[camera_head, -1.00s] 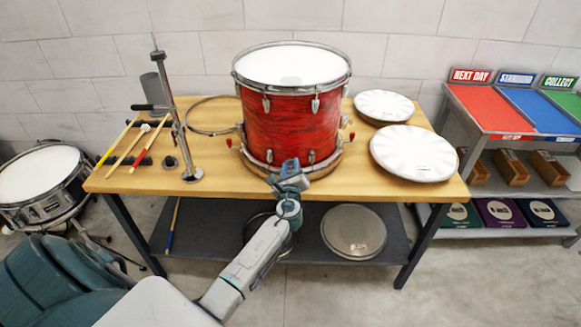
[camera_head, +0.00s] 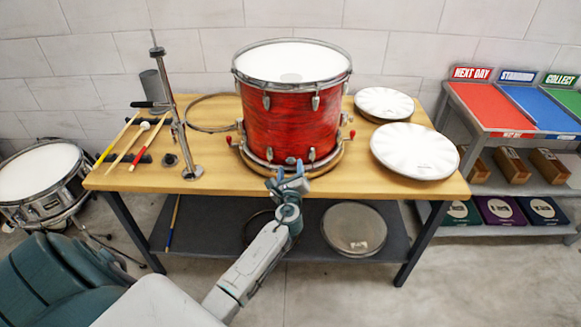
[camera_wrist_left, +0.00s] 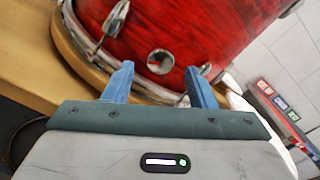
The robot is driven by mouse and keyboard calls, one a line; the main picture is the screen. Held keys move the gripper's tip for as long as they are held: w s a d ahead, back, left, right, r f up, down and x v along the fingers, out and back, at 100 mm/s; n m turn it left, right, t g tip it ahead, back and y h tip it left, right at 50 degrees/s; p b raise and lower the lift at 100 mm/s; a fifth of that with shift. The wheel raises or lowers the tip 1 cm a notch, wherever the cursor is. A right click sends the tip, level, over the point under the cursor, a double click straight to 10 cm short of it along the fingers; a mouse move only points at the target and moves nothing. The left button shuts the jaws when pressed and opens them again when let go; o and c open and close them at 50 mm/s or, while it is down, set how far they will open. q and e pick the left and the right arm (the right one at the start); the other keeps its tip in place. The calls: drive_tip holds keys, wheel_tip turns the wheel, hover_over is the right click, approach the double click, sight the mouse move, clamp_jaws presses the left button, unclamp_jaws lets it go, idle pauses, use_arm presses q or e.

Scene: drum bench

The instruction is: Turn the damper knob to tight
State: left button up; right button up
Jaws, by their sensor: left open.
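The red drum (camera_head: 296,110) stands upright on the wooden bench, on a round wooden base. A small round metal knob (camera_head: 291,160), which looks like the damper knob, sits low on its front. In the left wrist view the knob (camera_wrist_left: 160,61) shows as a silver disc with a reddish middle; I cannot read any tight mark. My left gripper (camera_head: 289,177) is open and empty just in front of the drum. Its two blue fingers (camera_wrist_left: 160,70) stand to either side of the knob in the left wrist view, apart from it. My right gripper is not in view.
Metal lugs (camera_wrist_left: 115,18) and the lower hoop flank the knob. Two white drum heads (camera_head: 414,152) lie right of the drum. A metal stand (camera_head: 178,115) and drumsticks (camera_head: 128,143) are at the left. The bench's front strip (camera_head: 370,186) is clear.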

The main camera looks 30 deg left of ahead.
use_arm(q)
drive_tip(key=b+v, duration=0.1)
drive_tip(key=v, duration=0.7)
drive_tip(key=shift+s, duration=0.2)
drive_tip(key=shift+d, duration=0.1)
